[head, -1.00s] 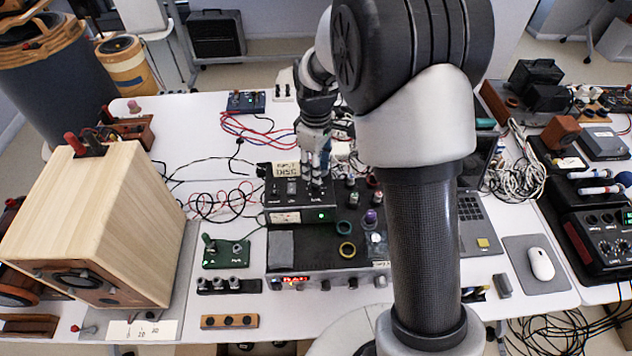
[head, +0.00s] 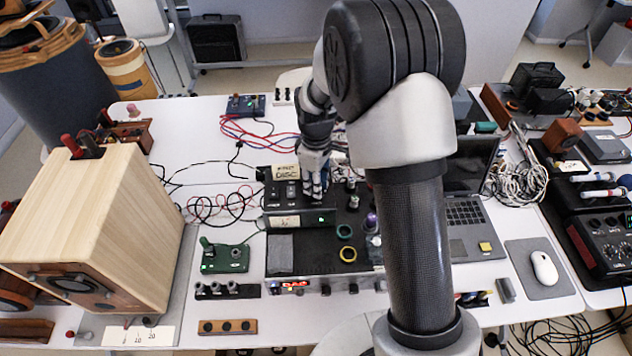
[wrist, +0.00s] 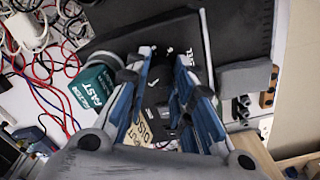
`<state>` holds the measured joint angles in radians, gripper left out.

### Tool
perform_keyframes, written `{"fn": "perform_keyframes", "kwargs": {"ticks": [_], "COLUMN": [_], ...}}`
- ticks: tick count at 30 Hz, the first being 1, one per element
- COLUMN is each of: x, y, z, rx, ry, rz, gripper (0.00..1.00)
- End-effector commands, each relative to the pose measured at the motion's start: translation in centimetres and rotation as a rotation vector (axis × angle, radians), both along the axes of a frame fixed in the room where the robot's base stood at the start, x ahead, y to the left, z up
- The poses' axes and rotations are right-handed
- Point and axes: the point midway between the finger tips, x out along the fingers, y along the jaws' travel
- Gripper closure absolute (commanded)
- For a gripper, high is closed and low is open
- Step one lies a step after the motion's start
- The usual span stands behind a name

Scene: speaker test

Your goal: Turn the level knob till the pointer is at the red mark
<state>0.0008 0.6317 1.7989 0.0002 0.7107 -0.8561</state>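A small black box (head: 279,202) with a green light on its front stands on a larger black unit (head: 310,262). My gripper (head: 317,193) points down over the top of this box, at its right half. In the wrist view my gripper (wrist: 162,95) has its two blue-grey fingers apart, one on each side of a dark part of the box top. White lettering ending in "EL" shows near the right finger. I cannot make out the level knob, its pointer or the red mark; the fingers and shadow cover that area. I cannot tell whether the fingers touch anything.
A "DISC" label (head: 285,172) stands behind the box. A wooden speaker (head: 100,225) is at left, a laptop (head: 470,215) at right. Loose cables lie behind and left.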

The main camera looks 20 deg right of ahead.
Motion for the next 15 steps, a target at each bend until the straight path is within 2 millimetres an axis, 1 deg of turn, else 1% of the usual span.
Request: {"fn": "perform_keyframes", "kwargs": {"ticks": [1, 5, 6, 15], "x": [-0.01, -0.01, -0.01, -0.02], "y": [-0.01, -0.02, -0.02, -0.02], "z": [0.01, 0.02, 0.02, 0.06], "rx": [0.0, 0.0, 0.0, -0.001], "ry": [0.0, 0.0, 0.0, 0.001], "rz": [0.0, 0.0, 0.0, -0.035], "gripper": [0.91, 0.99, 1.0, 1.0]}}
